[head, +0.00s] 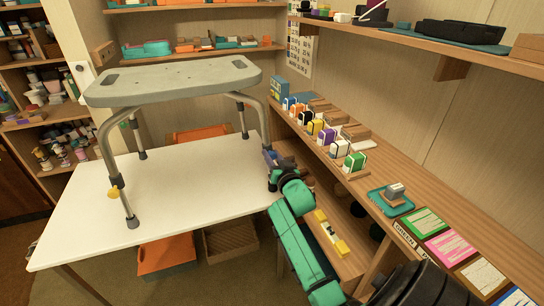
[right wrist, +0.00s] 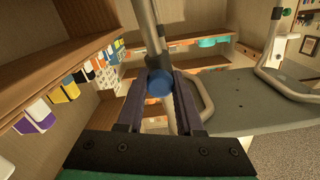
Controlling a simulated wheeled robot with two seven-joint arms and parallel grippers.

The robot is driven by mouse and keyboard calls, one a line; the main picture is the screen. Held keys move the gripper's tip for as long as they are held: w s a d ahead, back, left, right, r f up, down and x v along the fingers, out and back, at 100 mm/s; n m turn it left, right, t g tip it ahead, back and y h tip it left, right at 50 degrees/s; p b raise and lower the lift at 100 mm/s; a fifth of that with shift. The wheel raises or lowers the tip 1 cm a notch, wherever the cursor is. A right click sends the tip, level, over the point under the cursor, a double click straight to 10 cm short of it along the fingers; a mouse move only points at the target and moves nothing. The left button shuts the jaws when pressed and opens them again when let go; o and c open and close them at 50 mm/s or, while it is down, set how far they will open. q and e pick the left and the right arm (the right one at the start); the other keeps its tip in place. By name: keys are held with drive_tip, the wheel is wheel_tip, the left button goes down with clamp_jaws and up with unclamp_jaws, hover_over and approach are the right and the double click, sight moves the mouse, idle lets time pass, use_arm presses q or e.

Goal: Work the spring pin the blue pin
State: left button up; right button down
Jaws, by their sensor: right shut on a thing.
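A grey bath bench (head: 175,80) stands on a white table (head: 190,195) in the head view. Its grey seat and metal legs also show in the right wrist view (right wrist: 265,125). My right gripper (head: 270,158) is at the bench's right front leg. In the right wrist view my right gripper (right wrist: 160,95) has its dark fingers on either side of the blue pin (right wrist: 159,84), which sits on the grey leg tube. It is shut on the blue pin. In the head view the gripper hides this pin. My left gripper is out of view.
A yellow pin (head: 113,193) sits on the front left leg. A wooden counter (head: 345,185) with several small coloured boxes lies right of my arm. An orange bin (head: 165,255) stands under the table. The table's middle is clear.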

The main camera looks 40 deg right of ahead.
idle(0.5)
drive_tip(key=shift+s+a+p, duration=0.1)
drive_tip(key=shift+s+p, duration=0.15)
drive_tip(key=shift+p, duration=0.2)
drive_tip(key=shift+s+a, duration=0.2)
drive_tip(key=shift+s, duration=0.4)
drive_tip(key=c, duration=0.5)
unclamp_jaws()
drive_tip(key=shift+w+d, duration=0.1)
drive_tip(key=shift+w, duration=0.05)
drive_tip(key=shift+c, duration=0.2)
drive_tip(key=v, duration=1.4)
drive_tip(key=shift+s+b, duration=0.35)
drive_tip(key=shift+b, duration=0.05)
